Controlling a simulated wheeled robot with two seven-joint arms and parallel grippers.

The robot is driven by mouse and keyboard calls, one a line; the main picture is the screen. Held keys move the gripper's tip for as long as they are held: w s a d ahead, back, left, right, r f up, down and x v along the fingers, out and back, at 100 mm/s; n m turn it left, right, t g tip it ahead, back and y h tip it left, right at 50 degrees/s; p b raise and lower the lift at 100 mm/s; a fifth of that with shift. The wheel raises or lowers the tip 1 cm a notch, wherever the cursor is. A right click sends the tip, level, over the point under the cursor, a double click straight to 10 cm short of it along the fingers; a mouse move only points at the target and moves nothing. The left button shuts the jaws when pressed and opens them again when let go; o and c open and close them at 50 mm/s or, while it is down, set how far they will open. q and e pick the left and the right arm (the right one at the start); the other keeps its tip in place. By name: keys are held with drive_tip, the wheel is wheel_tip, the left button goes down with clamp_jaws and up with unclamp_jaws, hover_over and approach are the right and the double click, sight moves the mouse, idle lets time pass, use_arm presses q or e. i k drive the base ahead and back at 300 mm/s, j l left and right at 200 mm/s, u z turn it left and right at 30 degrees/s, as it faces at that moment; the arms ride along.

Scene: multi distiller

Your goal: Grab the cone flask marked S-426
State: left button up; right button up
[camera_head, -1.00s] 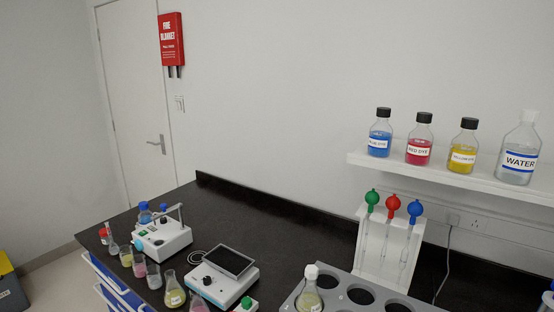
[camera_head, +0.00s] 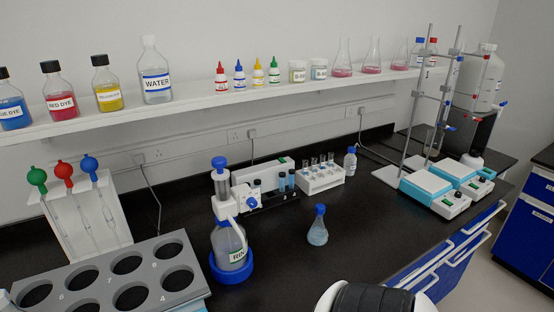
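A cone flask (camera_head: 317,232) with a blue cap and pale blue contents stands upright on the black bench, right of the middle. No marking on it can be read from here. Several cone flasks with pink liquid stand on the wall shelf, one of them near the middle (camera_head: 343,66); I cannot read S-426 on any of them. Neither of my grippers shows in this view. A white and black part, probably mine, shows at the bottom edge.
A grey rack (camera_head: 150,258) with numbered holes is at lower left. A tube rack (camera_head: 322,183) and hotplates with stands (camera_head: 426,186) are behind and right. Bench around the flask is clear.

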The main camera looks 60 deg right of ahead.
sight(317, 234)
drive_tip(key=z, duration=2.3)
